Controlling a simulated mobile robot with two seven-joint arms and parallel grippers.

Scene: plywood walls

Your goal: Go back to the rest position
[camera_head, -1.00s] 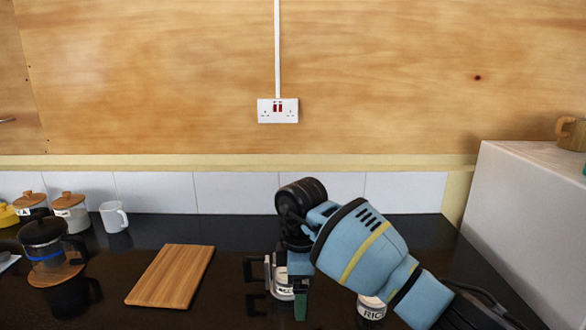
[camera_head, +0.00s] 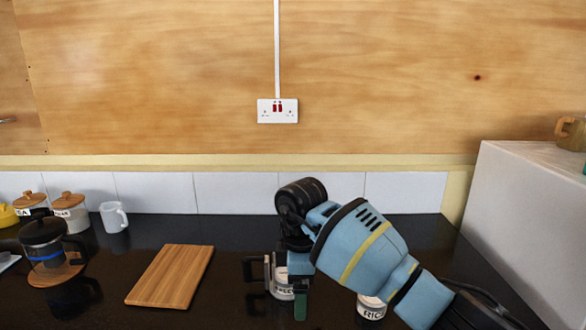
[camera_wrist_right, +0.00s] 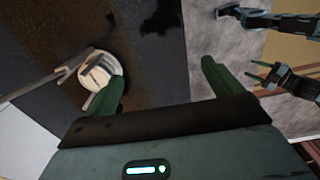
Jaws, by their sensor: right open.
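My right gripper (camera_wrist_right: 160,85) is open in the right wrist view, with its two green fingers wide apart and nothing between them. In the head view, my right arm comes in from the lower right and bends down over the black counter; one green finger (camera_head: 300,306) shows. A white labelled jar (camera_head: 283,288) stands beside that finger, partly hidden by the wrist. In the right wrist view, a round white thing (camera_wrist_right: 100,72) is close to the left finger; I cannot tell whether they touch. Dark arm parts with a small gripper (camera_wrist_right: 270,76) show at the right there, unclear.
A jar labelled RICE (camera_head: 371,306) stands under my right forearm. A wooden board (camera_head: 172,275) lies left of the gripper. A French press (camera_head: 45,245), a white mug (camera_head: 113,217) and lidded jars (camera_head: 71,212) stand further left. A tall white block (camera_head: 530,215) bounds the right.

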